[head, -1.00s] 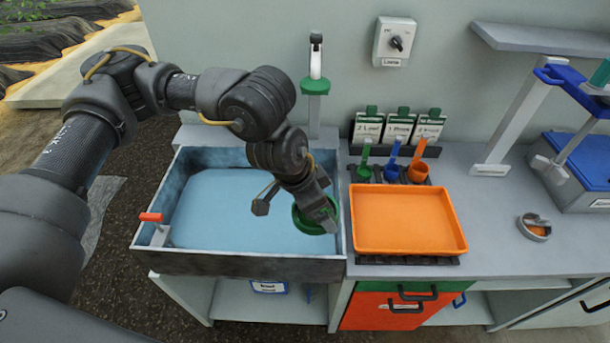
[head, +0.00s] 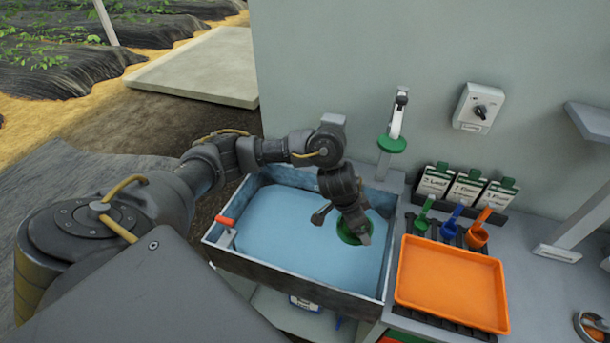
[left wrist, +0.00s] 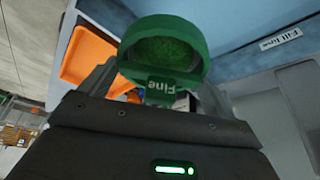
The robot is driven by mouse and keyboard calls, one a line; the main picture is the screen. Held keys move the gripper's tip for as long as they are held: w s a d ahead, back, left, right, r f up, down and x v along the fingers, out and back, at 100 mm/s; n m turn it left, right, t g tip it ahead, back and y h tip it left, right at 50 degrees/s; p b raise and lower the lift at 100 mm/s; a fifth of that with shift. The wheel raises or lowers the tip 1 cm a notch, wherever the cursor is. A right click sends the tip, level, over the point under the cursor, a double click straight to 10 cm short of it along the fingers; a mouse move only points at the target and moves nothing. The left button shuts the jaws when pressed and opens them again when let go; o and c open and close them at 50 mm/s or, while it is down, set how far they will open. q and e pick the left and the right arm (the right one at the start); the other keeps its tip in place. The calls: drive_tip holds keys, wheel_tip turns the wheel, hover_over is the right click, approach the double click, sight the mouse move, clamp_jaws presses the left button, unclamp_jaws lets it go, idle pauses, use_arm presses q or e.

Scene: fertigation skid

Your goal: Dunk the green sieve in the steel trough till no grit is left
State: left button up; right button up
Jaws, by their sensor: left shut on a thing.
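My left gripper (head: 361,234) is shut on the green sieve (head: 346,231) and holds it over the right part of the steel trough (head: 268,272). Blue water (head: 295,235) fills the trough. In the left wrist view the round sieve (left wrist: 164,22) shows a green mesh and a tab reading "Fine", with the tab between the fingers of my gripper (left wrist: 158,98). I cannot tell whether the rim touches the water, or whether grit lies on the mesh. My right gripper is not in view.
An orange tray (head: 452,284) stands right of the trough, with green, blue and orange scoops (head: 479,235) behind it. A tap-like fitting with a green collar (head: 391,144) rises behind the trough. A red-handled lever (head: 226,222) sits at the trough's left edge.

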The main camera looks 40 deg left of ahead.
use_arm(q)
drive_tip(key=s+a+f+n+p, duration=0.1)
drive_tip(key=s+a+f+p, duration=0.1)
drive_tip(key=a, duration=0.5)
drive_tip(key=s+a+f+n+p, duration=0.1)
drive_tip(key=a+f, duration=0.1)
drive_tip(key=a, duration=0.6)
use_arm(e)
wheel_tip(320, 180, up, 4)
use_arm(q)
drive_tip(key=f+b, duration=0.5)
drive_tip(key=f, duration=0.1)
drive_tip(key=f+b, duration=0.4)
drive_tip(key=f, duration=0.2)
drive_tip(key=f+b, duration=0.5)
drive_tip(key=shift+s+a+f+b, duration=0.15)
drive_tip(key=shift+a+f+b, duration=0.15)
drive_tip(key=shift+f, duration=0.1)
drive_tip(key=shift+f+b, duration=0.85)
drive_tip(key=shift+f, duration=0.6)
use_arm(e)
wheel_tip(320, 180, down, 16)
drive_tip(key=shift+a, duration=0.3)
use_arm(q)
drive_tip(key=shift+r, duration=0.1)
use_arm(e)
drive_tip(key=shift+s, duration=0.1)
